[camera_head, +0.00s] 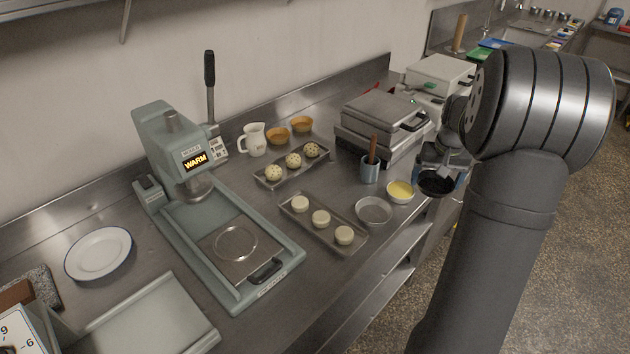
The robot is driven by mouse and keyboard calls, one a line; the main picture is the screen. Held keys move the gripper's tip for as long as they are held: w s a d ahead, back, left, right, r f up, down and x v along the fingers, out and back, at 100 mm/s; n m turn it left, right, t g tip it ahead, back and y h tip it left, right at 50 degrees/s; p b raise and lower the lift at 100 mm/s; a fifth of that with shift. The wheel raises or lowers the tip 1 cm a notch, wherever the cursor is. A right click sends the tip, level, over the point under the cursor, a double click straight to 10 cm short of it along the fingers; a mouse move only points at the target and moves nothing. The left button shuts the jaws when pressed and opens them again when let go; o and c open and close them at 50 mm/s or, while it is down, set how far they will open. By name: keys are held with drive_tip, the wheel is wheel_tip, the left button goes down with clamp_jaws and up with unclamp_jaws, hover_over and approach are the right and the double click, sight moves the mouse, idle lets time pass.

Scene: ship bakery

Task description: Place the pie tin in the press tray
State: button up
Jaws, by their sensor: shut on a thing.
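My gripper (431,163) is at the right end of the counter, partly hidden by my own arm. It is shut on a dark, round, shallow tin (437,183), which looks like the pie tin. The tin is at the counter's front edge, beside a bowl with yellow filling; whether it touches the counter I cannot tell. The press (168,150) stands at left with a lit "WARM" display. Its press tray (266,245) is slid out toward the front, with a round ring recess, a dark handle and nothing in it.
Between gripper and press lie a tray of pale dough rounds (296,221), a tray of speckled balls (263,180), a silver dish (373,211), the yellow-filled bowl (400,190) and a blue cup with a wooden tool (370,172). A waffle-iron-like appliance (382,112) stands behind.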

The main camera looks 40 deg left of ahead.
drive_tip(key=s+a+r+n, duration=0.1)
drive_tip(key=s+a+n, duration=0.25)
drive_tip(key=a, duration=0.35)
drive_tip(key=s+a+r+n, duration=0.1)
drive_tip(key=s+a+n, duration=0.2)
drive_tip(key=s+a, duration=0.35)
approach(328, 189)
drive_tip(key=shift+w+d+f+g+y, duration=0.4)
drive_tip(key=shift+w+f, duration=0.25)
drive_tip(key=shift+f, duration=0.1)
drive_tip(key=shift+s+a+f, duration=0.1)
drive_tip(key=shift+a+f, duration=0.25)
drive_tip(key=shift+a, duration=0.1)
drive_tip(key=shift+f, duration=1.9)
drive_tip(key=shift+f, duration=0.15)
drive_tip(key=o, duration=0.7)
drive_tip(key=r, duration=0.4)
drive_tip(key=d+r, duration=0.1)
drive_tip(key=r, duration=0.7)
drive_tip(key=shift+s+d+r, duration=0.1)
drive_tip(key=shift+s+d, duration=0.25)
